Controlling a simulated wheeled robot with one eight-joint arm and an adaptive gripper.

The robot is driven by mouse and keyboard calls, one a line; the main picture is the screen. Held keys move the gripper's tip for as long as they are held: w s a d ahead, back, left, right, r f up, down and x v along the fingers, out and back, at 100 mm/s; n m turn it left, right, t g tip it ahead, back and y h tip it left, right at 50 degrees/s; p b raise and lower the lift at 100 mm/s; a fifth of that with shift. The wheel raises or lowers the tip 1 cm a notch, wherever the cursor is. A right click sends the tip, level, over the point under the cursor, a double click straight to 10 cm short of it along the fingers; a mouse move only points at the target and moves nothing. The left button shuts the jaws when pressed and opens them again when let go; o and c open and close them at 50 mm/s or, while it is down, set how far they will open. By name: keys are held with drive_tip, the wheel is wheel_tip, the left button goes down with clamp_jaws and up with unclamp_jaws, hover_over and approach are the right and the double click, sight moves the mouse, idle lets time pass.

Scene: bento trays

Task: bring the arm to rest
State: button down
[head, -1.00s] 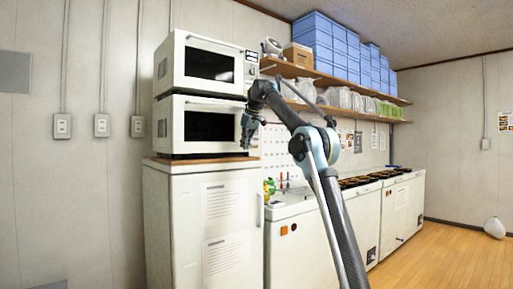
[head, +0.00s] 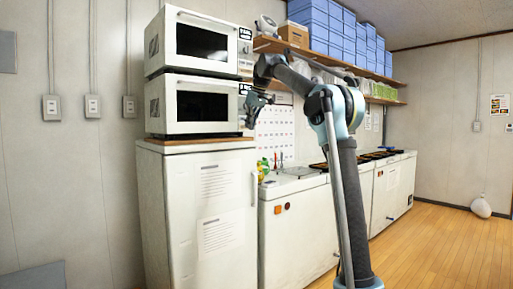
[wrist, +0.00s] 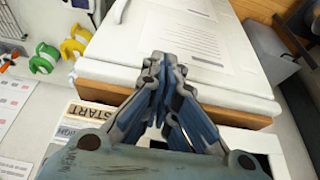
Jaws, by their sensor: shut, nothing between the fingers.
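My gripper (head: 253,112) hangs from the raised arm in the head view, in front of the right edge of the lower microwave. In the wrist view my gripper (wrist: 160,62) has its blue-grey fingers together at the tips, with nothing held. My arm (head: 345,190) stands up from the bottom of the head view, bends at the elbow and reaches left. In the wrist view a white cabinet (wrist: 250,75) with paper sheets lies beyond the fingertips. The gripper appears clear of it.
Two white microwaves (head: 165,45) are stacked on a tall white cabinet (head: 170,215). A wooden shelf (head: 330,62) with blue boxes (head: 335,30) runs behind my arm. A white counter (head: 300,235) stretches back right. The wooden floor (head: 450,250) at right is open.

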drive_tip(key=shift+s, duration=0.1)
drive_tip(key=s+d+f+m+h, duration=0.2)
drive_tip(key=s+d+f+m, duration=0.3)
drive_tip(key=s+d+f, duration=1.5)
drive_tip(key=s+d+f+m, duration=0.1)
drive_tip(key=s+d+f, duration=0.3)
drive_tip(key=s+f, duration=0.5)
drive_tip(key=s+d+f+m, duration=0.1)
drive_tip(key=s+d+f, duration=0.2)
drive_tip(key=s+f, duration=0.6)
drive_tip(key=s+d+f+m+h, duration=0.1)
drive_tip(key=s+d+f, duration=0.3)
drive_tip(key=s+f, duration=0.5)
wheel_tip(320, 180, down, 3)
drive_tip(key=shift+d+r+m+g, duration=0.2)
drive_tip(key=shift+d+m+g, duration=0.15)
drive_tip(key=shift+m, duration=0.15)
drive_tip(key=shift+w+f, duration=0.2)
drive_tip(key=shift+w, duration=0.2)
